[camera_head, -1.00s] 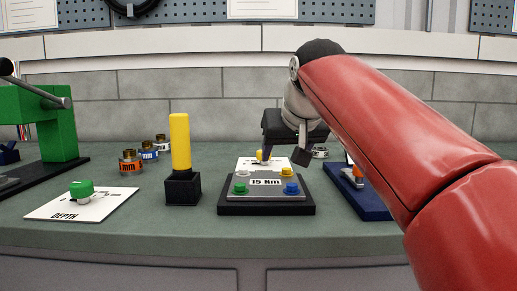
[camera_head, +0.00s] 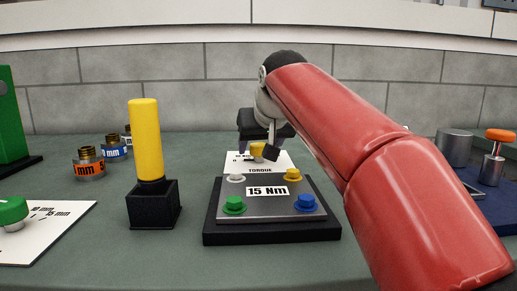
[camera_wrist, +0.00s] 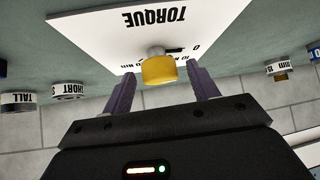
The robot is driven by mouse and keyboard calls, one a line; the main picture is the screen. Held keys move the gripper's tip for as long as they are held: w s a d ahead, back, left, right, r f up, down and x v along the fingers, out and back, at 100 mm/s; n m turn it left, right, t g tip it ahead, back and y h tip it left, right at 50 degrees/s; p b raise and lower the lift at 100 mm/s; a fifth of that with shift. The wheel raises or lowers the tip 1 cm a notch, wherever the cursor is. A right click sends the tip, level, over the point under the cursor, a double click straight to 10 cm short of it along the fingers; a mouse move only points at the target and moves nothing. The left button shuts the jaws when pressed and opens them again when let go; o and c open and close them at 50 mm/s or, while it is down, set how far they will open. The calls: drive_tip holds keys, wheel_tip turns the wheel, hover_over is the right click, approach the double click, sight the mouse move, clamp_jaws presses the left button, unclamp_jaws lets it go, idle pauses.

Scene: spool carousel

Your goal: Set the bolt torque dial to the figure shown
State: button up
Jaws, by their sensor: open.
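The torque dial is a yellow knob (camera_head: 257,150) on a white card (camera_head: 282,163) marked TORQUE, behind the bolt plate. The figure shown is "15 Nm" on a label (camera_head: 267,191) on the grey bolt plate (camera_head: 262,212). My gripper (camera_head: 257,146) is open at the dial, its fingers pointing down. In the wrist view the yellow knob (camera_wrist: 159,71) shows between the two fingertips of my gripper (camera_wrist: 161,77), with a gap on each side. A dark pointer mark shows beside the knob, but the scale figures are partly hidden and I cannot read its setting.
The plate carries white, yellow (camera_head: 292,174), green (camera_head: 234,204) and blue (camera_head: 306,201) bolts. A yellow-handled tool (camera_head: 147,140) stands upright in a black holder to the left. A green knob (camera_head: 11,211) on a card is farther left. A blue tray (camera_head: 499,207) is at right.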

drive_tip(key=shift+w+a+f, duration=0.1)
drive_tip(key=shift+w+f, duration=0.35)
drive_tip(key=c, duration=1)
